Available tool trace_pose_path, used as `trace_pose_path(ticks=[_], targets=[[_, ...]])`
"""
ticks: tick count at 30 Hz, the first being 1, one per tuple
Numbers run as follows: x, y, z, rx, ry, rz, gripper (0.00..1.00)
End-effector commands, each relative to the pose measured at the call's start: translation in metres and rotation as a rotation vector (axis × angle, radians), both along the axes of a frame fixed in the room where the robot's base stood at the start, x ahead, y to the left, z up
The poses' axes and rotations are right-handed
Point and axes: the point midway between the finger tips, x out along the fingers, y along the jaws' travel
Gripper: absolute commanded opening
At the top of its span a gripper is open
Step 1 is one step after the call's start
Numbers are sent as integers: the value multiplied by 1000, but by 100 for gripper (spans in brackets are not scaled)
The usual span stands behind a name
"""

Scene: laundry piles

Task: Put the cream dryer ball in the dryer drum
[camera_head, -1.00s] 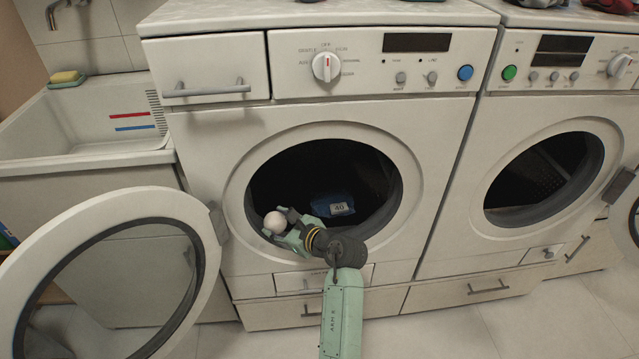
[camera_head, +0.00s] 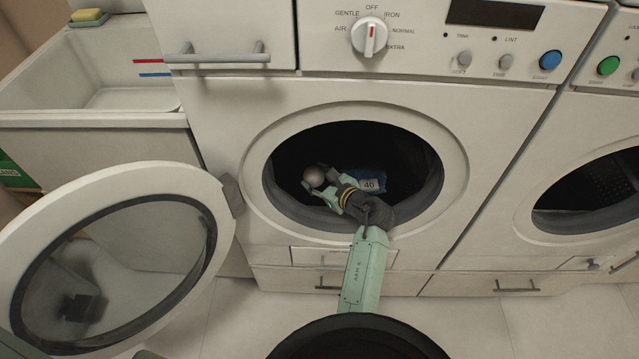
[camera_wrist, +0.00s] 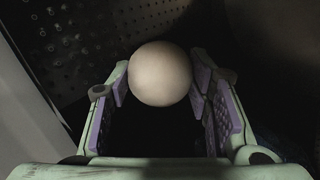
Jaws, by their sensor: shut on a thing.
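The cream dryer ball (camera_head: 314,176) is a smooth round ball held in my gripper (camera_head: 326,186), inside the mouth of the dryer drum (camera_head: 340,140). In the wrist view the ball (camera_wrist: 160,73) sits between the purple-padded fingertips of my gripper (camera_wrist: 160,85), which are shut on it. The dark perforated drum wall (camera_wrist: 75,45) shows behind the ball. A blue item with a "40" label (camera_head: 371,185) lies in the drum, just right of my gripper and partly hidden by it.
The dryer's round door (camera_head: 205,190) stands open at the left. A second machine (camera_head: 500,175) with a dark opening is at the right. A sink (camera_head: 85,118) with a yellow and green sponge (camera_head: 88,15) is at the upper left. Drawers run below the dryer.

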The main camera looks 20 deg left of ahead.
Motion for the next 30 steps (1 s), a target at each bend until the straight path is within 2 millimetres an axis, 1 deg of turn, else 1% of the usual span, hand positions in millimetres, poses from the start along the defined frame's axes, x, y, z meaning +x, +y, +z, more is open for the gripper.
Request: trace_pose_path(ticks=[3,7,16,19,20,28,30], targets=[[-1,0,-19,1,6,0,20],[-1,0,-33,0,5,0,20],[-1,0,-36,1,1,1,20],[-1,0,-39,0,2,0,20],[-1,0,-39,0,2,0,46],[-1,0,-38,0,2,0,64],[-1,0,-38,0,2,0,66]])
